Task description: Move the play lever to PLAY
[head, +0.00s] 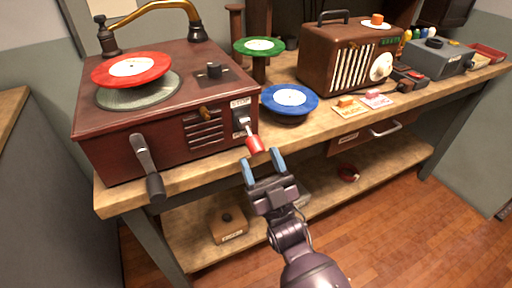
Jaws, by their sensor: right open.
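The record player (200,87) is a dark red wooden box at the left end of the bench. The play lever (254,143), with a red tip, sticks out from a plate on its front right corner and points down and forward. The word STOP shows at the top of the plate; any PLAY mark is not readable. My right gripper (264,166) is open, its blue fingertips just below and in front of the lever's red tip. Whether they touch it, I cannot tell. My left gripper is not in view.
A crank (148,168) juts from the player's front, and a brass tone arm (160,8) arches behind. A red record (131,68) lies on the turntable. A blue record (289,98) sits right of the lever. A radio (345,58) stands further right. The space before the bench is open.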

